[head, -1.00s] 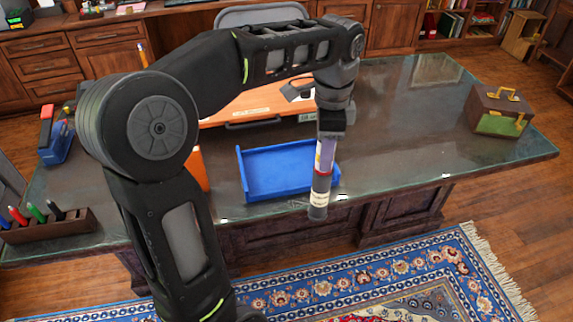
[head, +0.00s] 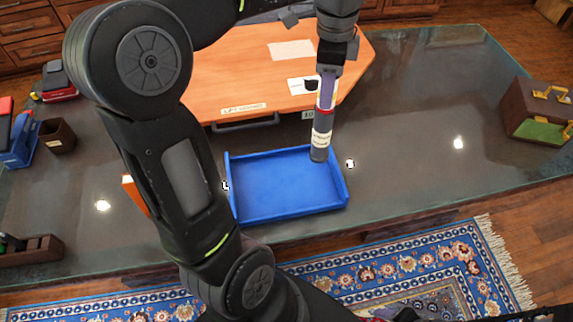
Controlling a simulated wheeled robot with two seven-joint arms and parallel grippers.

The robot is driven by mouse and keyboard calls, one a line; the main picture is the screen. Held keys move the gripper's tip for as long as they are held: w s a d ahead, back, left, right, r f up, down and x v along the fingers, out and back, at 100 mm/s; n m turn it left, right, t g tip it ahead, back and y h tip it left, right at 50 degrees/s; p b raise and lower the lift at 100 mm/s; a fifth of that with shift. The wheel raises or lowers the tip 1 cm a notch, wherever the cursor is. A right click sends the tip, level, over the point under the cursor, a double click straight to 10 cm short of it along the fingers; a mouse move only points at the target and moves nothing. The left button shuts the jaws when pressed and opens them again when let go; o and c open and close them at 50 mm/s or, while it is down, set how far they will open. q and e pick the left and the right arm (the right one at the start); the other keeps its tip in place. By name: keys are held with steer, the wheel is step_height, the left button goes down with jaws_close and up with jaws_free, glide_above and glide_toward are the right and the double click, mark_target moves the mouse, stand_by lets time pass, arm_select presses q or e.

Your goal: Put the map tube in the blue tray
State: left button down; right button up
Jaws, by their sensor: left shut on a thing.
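The map tube (head: 321,128) is a slim dark cylinder with purple, red and cream bands. My left gripper (head: 327,80) is shut on its upper end and holds it nearly upright. The lower end of the tube shows in front of the back right corner of the blue tray (head: 285,190). I cannot tell whether it touches the tray or hangs above it. The tray is shallow and looks empty, with raised walls at its sides and back. It sits on the glass-topped desk (head: 420,130). My right gripper is not in view.
An orange board (head: 235,75) with papers and a dark handle lies behind the tray. A brown and green case (head: 540,112) stands at the right. A dark cup (head: 58,135) and a pen holder (head: 30,250) are at the left.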

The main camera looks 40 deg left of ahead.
mark_target(323, 121)
arm_select(q)
steer(key=shift+s+d+r, duration=0.1)
steer(key=shift+s, duration=0.05)
step_height(323, 121, down, 3)
steer(key=shift+f+b, duration=0.1)
steer(key=shift+b, duration=0.8)
steer(key=shift+f+p, duration=0.45)
steer(key=shift+f, duration=1.15)
step_height(323, 121, down, 3)
steer(key=shift+f, duration=0.35)
